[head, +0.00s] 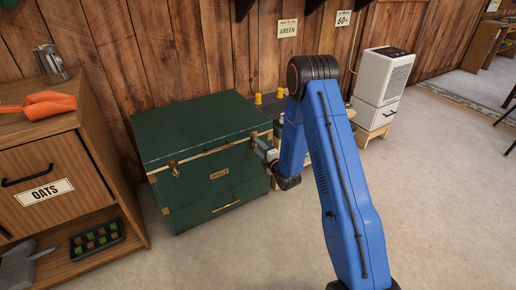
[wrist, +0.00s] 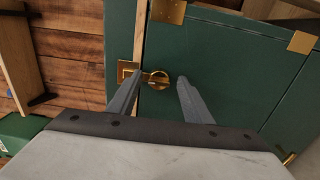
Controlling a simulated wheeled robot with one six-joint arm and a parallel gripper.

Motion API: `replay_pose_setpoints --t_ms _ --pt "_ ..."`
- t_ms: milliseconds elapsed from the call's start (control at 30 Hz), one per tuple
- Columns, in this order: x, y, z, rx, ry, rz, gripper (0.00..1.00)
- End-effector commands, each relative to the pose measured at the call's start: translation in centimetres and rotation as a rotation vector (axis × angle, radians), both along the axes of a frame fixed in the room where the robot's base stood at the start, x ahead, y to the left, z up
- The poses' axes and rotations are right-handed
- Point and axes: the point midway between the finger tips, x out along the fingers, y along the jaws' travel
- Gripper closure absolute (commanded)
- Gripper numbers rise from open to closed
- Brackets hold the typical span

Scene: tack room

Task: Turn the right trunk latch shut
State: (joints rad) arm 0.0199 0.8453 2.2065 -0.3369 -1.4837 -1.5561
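The dark green trunk (head: 210,175) stands against the wood wall with its lid down; it fills much of the wrist view (wrist: 225,65). Its left latch (head: 174,168) is a brass piece at the lid seam. The right latch (wrist: 159,80) shows in the wrist view as a round brass knob beside the pale seam, with a brass plate (wrist: 126,71) across the seam. I cannot tell exactly how its bar is turned. My gripper (wrist: 160,82) is open, one finger on each side of the knob; contact is unclear. In the head view my gripper (head: 264,152) is at the trunk's right front.
A wooden cabinet (head: 60,185) marked OATS, with an orange scoop (head: 42,105) on top, stands left of the trunk. Yellow items (head: 258,98) and a white appliance (head: 383,80) are to the right. The floor (head: 440,200) at the right is clear.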

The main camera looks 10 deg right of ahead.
Motion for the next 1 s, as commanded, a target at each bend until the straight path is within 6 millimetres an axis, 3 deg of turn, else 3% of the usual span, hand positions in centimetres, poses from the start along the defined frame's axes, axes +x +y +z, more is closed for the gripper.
replay_pose_setpoints --t_ms 367,1000 --pt "-1.0 -0.4 0.0 0.001 0.001 -0.002 0.55" --pt "-12.5 -4.2 0.0 0.001 0.001 -0.002 0.55"
